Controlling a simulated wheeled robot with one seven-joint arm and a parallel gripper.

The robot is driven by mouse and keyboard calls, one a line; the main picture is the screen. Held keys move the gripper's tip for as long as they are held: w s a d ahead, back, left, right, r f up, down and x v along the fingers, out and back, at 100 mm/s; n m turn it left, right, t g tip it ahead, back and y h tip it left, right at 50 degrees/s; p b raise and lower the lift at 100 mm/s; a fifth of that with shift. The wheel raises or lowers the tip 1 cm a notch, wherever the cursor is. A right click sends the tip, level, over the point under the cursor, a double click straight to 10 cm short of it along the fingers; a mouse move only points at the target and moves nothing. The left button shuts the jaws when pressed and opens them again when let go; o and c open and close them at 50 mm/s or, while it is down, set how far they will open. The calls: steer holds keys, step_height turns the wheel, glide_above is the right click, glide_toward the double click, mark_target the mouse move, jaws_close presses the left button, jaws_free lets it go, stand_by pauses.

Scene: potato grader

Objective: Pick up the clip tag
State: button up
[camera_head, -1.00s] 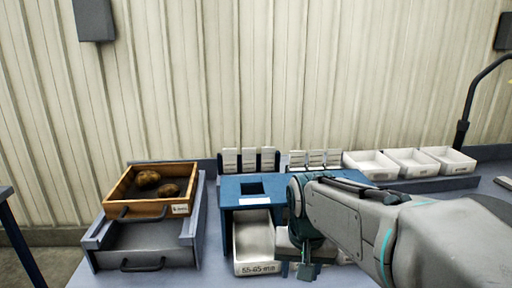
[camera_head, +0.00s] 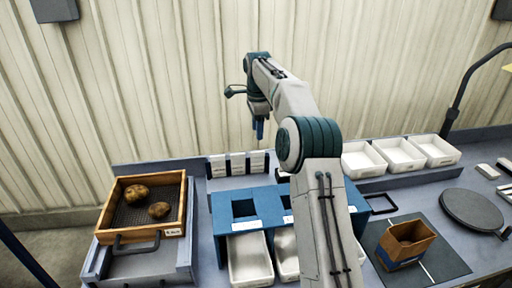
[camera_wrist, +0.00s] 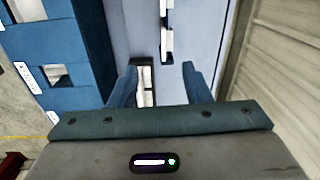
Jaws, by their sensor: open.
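White upright tags, which look like the clip tags (camera_head: 237,163), stand in a dark rack at the back of the bench, behind the blue grader box (camera_head: 222,226). My gripper (camera_head: 259,129) hangs above and behind the box, fingers pointing down, open and empty. In the wrist view the white tags (camera_wrist: 145,98) lie below, between the two blue fingers of my gripper (camera_wrist: 160,85). The fingers appear apart from the tags.
A wooden tray (camera_head: 110,218) with two potatoes (camera_head: 150,201) sits at left. White bins (camera_head: 398,154) line the back right. A cardboard box (camera_head: 405,242) stands on a dark mat at right, near a round dark plate (camera_head: 471,208). The ribbed wall is close behind the bench.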

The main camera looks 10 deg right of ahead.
mark_target(257, 156)
steer(key=shift+m, duration=0.3)
steer(key=f, duration=0.2)
steer(key=w+f, duration=0.1)
steer(key=f, duration=0.5)
steer(key=shift+w+d+p, duration=0.15)
steer(key=shift+w+p, duration=0.1)
steer(key=shift+p, duration=0.15)
steer(key=shift+w+f+p, duration=0.15)
steer(key=shift+f+p, duration=0.45)
steer(key=shift+f, duration=0.85)
steer(key=shift+w+f+p, duration=0.15)
steer(key=shift+f+p, duration=0.45)
steer(key=shift+f, duration=0.8)
jaws_close()
